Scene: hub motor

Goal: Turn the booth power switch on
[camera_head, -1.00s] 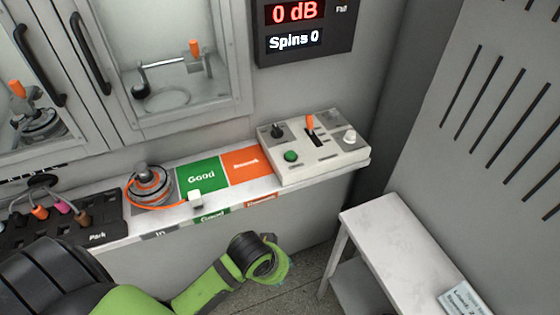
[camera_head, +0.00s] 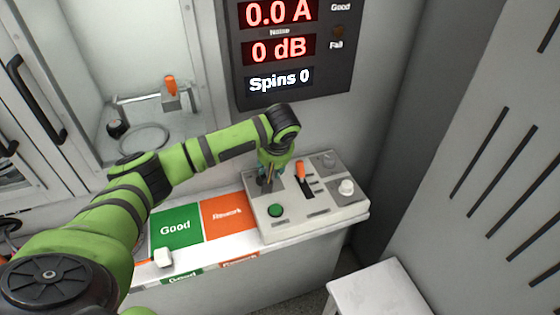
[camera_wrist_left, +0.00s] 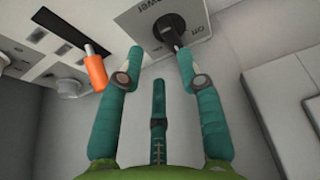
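The booth power switch is a black toggle lever (camera_wrist_left: 169,34) on a round black base, on a grey plate with a partly hidden "Power" label. It sits at the back left of the white control box (camera_head: 335,205). My left gripper (camera_head: 268,180) points down over that corner and mostly hides the switch in the head view. In the left wrist view, the two teal fingers of the gripper (camera_wrist_left: 160,58) are apart, with the lever ahead between their tips. I cannot tell whether they touch it. My right gripper is in neither view.
An orange-tipped lever (camera_head: 300,170), a green button (camera_head: 275,210) and a white knob (camera_head: 346,187) are close by on the box. A display (camera_head: 290,50) reads 0.0 A, 0 dB and Spins 0. Green "Good" (camera_head: 176,228) and orange "Rework" (camera_head: 226,213) pads lie left.

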